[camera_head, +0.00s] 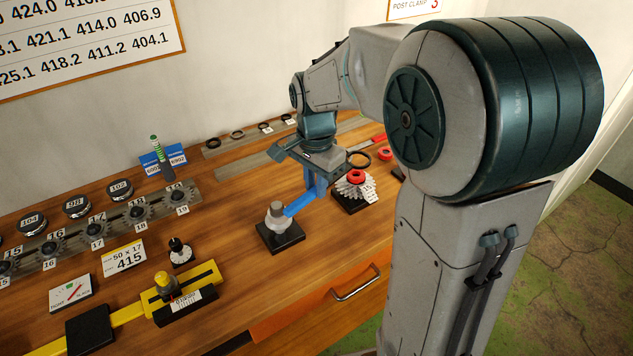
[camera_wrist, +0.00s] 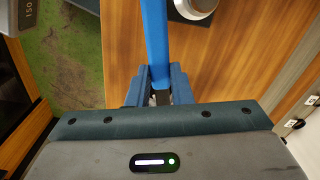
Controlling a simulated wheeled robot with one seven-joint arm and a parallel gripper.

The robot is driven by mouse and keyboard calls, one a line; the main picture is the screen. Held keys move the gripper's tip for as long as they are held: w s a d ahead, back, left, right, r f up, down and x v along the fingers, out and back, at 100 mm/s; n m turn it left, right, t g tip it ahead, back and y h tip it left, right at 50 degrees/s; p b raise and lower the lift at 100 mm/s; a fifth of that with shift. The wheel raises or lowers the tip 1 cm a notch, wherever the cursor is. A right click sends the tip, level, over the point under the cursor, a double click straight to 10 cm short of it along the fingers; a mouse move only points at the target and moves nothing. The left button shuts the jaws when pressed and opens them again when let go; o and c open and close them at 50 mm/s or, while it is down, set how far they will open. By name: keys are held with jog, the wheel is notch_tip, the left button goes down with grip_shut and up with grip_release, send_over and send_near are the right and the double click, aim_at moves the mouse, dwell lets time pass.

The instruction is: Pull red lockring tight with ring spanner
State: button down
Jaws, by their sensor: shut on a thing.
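My gripper (camera_head: 316,178) is shut on a blue spanner (camera_head: 300,204). In the wrist view the spanner (camera_wrist: 156,40) runs up from between the fingers (camera_wrist: 160,88), and its far end is out of frame. In the head view its lower end reaches a grey post (camera_head: 276,216) on a black base; I cannot tell whether it touches the post or is around it. The red lockring (camera_head: 356,176) sits on top of a silver toothed cassette (camera_head: 358,190) on a black block, just right of my gripper. The spanner is apart from the lockring.
A rail of sprockets (camera_head: 118,223) and a yellow gauge (camera_head: 180,287) lie to the left. A black-and-white knob (camera_head: 180,250) stands left of the post. Dark rings (camera_head: 237,135) lie on a rail behind.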

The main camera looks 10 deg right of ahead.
jog(key=shift+s+d+r+n+p, duration=0.15)
jog(key=shift+d+r+n+p, duration=0.2)
jog(key=shift+p, duration=0.3)
jog(key=shift+s+d+f+n+p, duration=0.25)
jog(key=shift+s+d+f+n, duration=0.35)
jog(key=shift+f, duration=0.2)
jog(key=shift+s+d+f+n+p, duration=0.25)
jog(key=shift+s+d+f+n, duration=0.2)
jog(key=shift+s+f+n, duration=0.25)
jog(key=shift+f+b, duration=1.2)
jog(key=shift+f, duration=0.15)
dwell(0.9)
